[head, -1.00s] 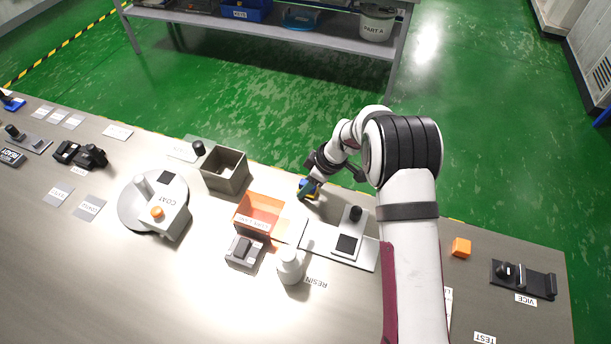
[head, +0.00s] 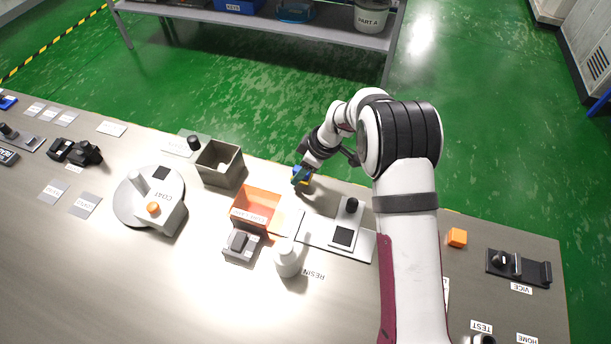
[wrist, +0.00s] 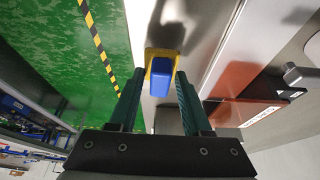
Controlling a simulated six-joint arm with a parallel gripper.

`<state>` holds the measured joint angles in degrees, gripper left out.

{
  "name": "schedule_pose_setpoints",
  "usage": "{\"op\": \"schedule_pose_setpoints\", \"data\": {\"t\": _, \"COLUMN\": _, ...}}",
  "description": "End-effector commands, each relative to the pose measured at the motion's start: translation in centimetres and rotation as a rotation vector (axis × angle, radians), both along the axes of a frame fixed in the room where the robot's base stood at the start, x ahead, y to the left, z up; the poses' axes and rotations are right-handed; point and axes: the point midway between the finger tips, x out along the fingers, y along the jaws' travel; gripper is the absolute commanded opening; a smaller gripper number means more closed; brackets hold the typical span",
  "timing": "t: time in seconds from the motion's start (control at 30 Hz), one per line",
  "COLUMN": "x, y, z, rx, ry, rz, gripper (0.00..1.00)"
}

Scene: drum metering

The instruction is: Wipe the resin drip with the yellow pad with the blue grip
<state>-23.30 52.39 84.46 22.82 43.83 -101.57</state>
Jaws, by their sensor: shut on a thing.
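The yellow pad with the blue grip (wrist: 162,78) shows between my fingers in the wrist view, its yellow base beyond the blue block. My gripper (wrist: 160,92) is shut on the blue grip. In the head view, my gripper (head: 301,179) is at the bench's far edge, behind the orange bin; the pad (head: 306,173) is small and partly covered there. I cannot tell whether the pad touches the bench. I cannot make out the resin drip in either view.
The orange bin (head: 257,208) stands close in front of my gripper, with a grey open box (head: 220,165) to its left. A white bottle (head: 287,260) stands nearer. A plate with a black knob (head: 351,206) is to the right. Beyond the bench edge is green floor (head: 230,95).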

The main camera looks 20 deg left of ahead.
Motion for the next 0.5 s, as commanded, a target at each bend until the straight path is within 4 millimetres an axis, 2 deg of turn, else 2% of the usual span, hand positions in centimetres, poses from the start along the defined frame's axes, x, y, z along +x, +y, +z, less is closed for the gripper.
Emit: {"op": "schedule_pose_setpoints", "data": {"t": 0.5, "x": -0.1, "y": -0.1, "z": 4.5, "rx": -0.001, "ry": 0.002, "rz": 0.000, "gripper": 0.00}}
